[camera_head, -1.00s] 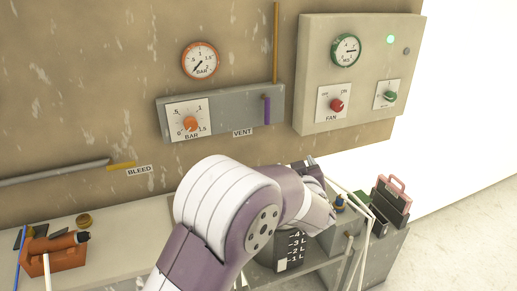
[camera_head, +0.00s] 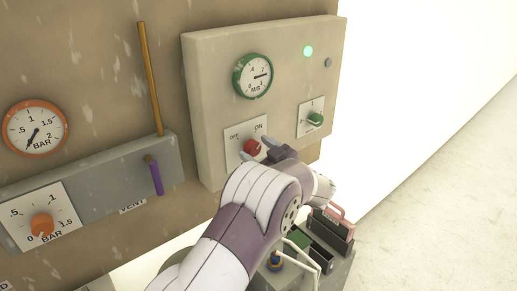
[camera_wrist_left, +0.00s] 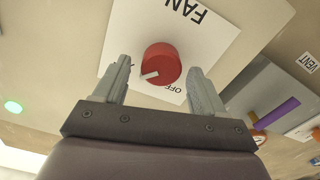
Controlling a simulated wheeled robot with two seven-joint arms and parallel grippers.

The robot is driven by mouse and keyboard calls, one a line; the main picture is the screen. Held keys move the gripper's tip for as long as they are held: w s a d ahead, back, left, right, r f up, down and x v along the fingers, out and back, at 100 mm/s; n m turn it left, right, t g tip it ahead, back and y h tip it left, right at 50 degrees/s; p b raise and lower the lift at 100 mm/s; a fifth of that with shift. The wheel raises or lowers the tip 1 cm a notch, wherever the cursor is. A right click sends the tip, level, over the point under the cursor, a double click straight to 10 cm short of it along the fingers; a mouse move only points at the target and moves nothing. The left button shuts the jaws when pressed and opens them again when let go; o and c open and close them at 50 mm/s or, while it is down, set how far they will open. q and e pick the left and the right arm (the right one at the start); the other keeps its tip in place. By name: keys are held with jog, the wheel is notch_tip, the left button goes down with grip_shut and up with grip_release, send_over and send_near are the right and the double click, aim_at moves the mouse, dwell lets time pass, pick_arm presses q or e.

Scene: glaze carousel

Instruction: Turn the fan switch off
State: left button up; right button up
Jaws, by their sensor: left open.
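The fan switch is a red round knob (camera_head: 252,148) on a white plate (camera_head: 234,152) marked OFF at left and ON at right. The wrist view shows the knob (camera_wrist_left: 161,63) with its white mark pointing down-left, away from OFF and toward the ON side. The ON word is hidden there. My left gripper (camera_head: 256,150) is open in front of the plate. In the wrist view its fingers (camera_wrist_left: 159,72) stand on either side of the knob, with gaps visible, not closed on it. My right gripper is not in view.
The beige box (camera_head: 205,85) also carries a green-rimmed gauge (camera_head: 253,76), a lit green lamp (camera_head: 308,51) and a green knob (camera_head: 315,119). At left are an orange knob (camera_head: 42,225) and a purple lever (camera_head: 156,176). A black holder (camera_head: 330,232) stands below right.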

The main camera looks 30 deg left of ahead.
pick_arm(q)
jog(key=shift+w+a+f, duration=0.1)
jog(key=shift+w+a, duration=0.05)
jog(key=shift+w, duration=0.05)
jog(key=shift+s, duration=0.15)
jog(key=shift+c, duration=1.2)
jog(key=c, duration=0.8)
